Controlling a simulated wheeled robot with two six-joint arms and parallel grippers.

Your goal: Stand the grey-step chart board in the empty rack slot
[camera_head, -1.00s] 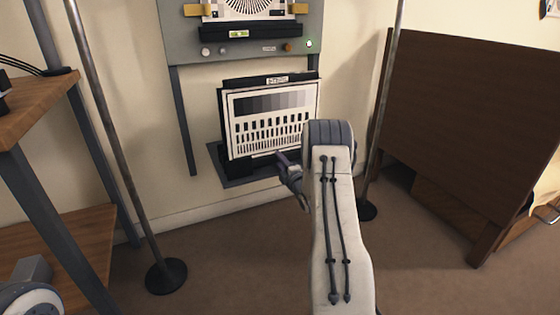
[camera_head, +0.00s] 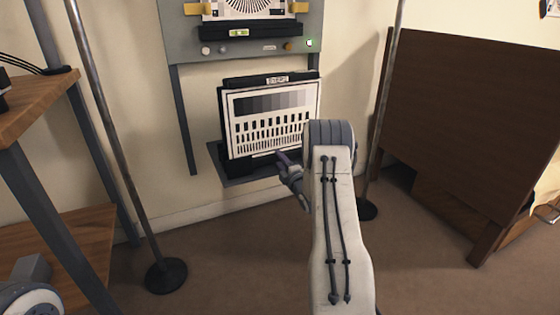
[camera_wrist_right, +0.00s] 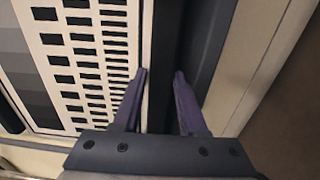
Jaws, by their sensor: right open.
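The grey-step chart board (camera_head: 275,124), white with a band of grey steps above rows of black bars, stands nearly upright and leaning a little in the black rack (camera_head: 231,167) below the wall panel. My right gripper (camera_head: 283,158) is by the board's lower right part; my own arm hides some of that corner. In the right wrist view, the open fingers (camera_wrist_right: 160,88) point at a dark gap beside the board's pale edge, with the board (camera_wrist_right: 85,60) to the left. The left finger overlaps that edge; I cannot tell if it touches. My left gripper is out of view.
A grey wall panel (camera_head: 260,48) holds another chart above. Metal poles stand left (camera_head: 112,150) and right (camera_head: 388,90) on round black bases. A wooden shelf unit (camera_head: 40,105) is at the left and a large brown board (camera_head: 465,120) at the right.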

